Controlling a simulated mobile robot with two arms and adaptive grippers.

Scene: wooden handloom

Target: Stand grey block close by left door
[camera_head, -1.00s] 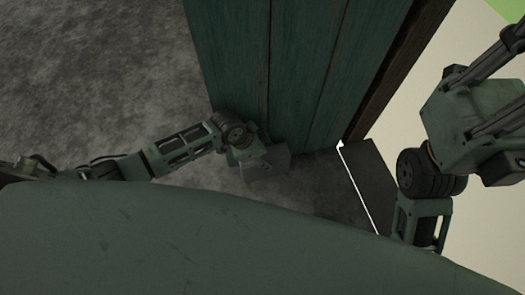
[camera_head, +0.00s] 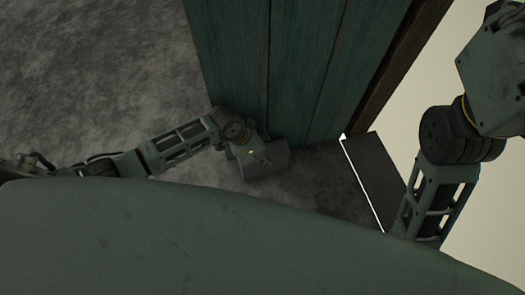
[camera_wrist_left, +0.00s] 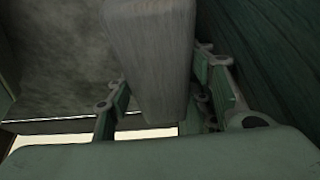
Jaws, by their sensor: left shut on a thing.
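A grey block (camera_head: 266,162) is held in my left gripper (camera_head: 248,153), low beside the bottom of a teal plank door (camera_head: 300,65). In the left wrist view the block (camera_wrist_left: 152,45) is long and pale, and stands between the two fingers of the left gripper (camera_wrist_left: 165,100), which are shut on it. The door (camera_wrist_left: 270,50) runs close along the right side of that view. I cannot tell whether the block touches the floor. My right arm comes in at the right of the head view, but its fingers do not show.
Grey rough floor (camera_head: 90,70) lies open to the left of the door. A dark wooden post (camera_head: 395,65) edges the door on the right. A dark flat strip (camera_head: 375,165) with a bright line beside it lies at the threshold, with pale ground (camera_head: 480,225) beyond.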

